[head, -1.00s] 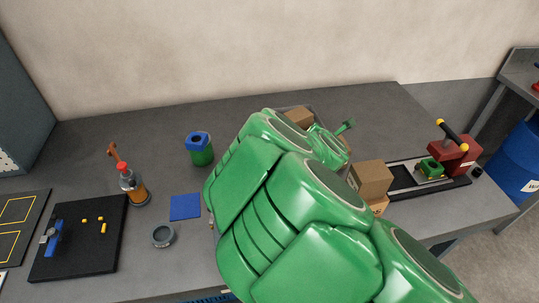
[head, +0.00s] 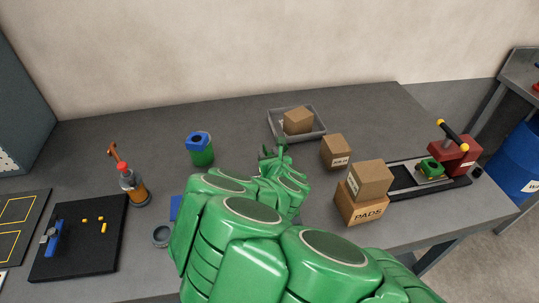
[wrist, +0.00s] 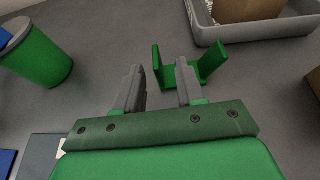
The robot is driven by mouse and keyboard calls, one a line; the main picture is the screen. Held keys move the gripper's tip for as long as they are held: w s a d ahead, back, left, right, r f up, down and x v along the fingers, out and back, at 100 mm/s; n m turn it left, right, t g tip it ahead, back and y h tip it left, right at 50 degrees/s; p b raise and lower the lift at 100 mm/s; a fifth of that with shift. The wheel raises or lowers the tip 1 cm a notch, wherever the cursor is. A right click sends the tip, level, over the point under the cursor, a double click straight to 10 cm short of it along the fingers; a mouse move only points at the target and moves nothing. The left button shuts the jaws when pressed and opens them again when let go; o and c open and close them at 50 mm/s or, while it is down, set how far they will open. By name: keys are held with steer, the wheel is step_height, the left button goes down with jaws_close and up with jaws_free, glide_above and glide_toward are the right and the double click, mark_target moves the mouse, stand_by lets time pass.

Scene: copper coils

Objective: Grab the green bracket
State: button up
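The green bracket (wrist: 212,62) is a U-shaped piece on the grey table in the wrist view, with its two walls standing up. My gripper (wrist: 160,68) is open and empty. Its right finger covers part of the bracket's middle, and the bracket's left wall shows in the gap between the fingers. The bracket sits off to the right of the gripper's centre. I cannot tell whether a finger touches it. In the head view my gripper (head: 276,150) is over the table in front of the grey tray, and the bracket is hard to tell apart from it.
The grey tray (head: 320,131) with a cardboard box is just behind. A small box (head: 335,152) and two stacked boxes (head: 362,208) stand to the right. A green can with a blue top (head: 201,152) stands left. A red press (head: 458,158) is far right.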

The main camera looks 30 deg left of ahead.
mark_target(264, 147)
steer(key=shift+a+r+x, duration=0.1)
steer(key=shift+r+x, duration=0.1)
steer(key=shift+x, duration=0.8)
steer(key=shift+a+r+x, duration=0.15)
steer(key=shift+r+x, duration=0.05)
steer(key=shift+x, duration=0.8)
steer(key=shift+w+a+f, duration=0.35)
steer(key=shift+w+a, duration=0.1)
steer(key=shift+a, duration=0.05)
jaws_close()
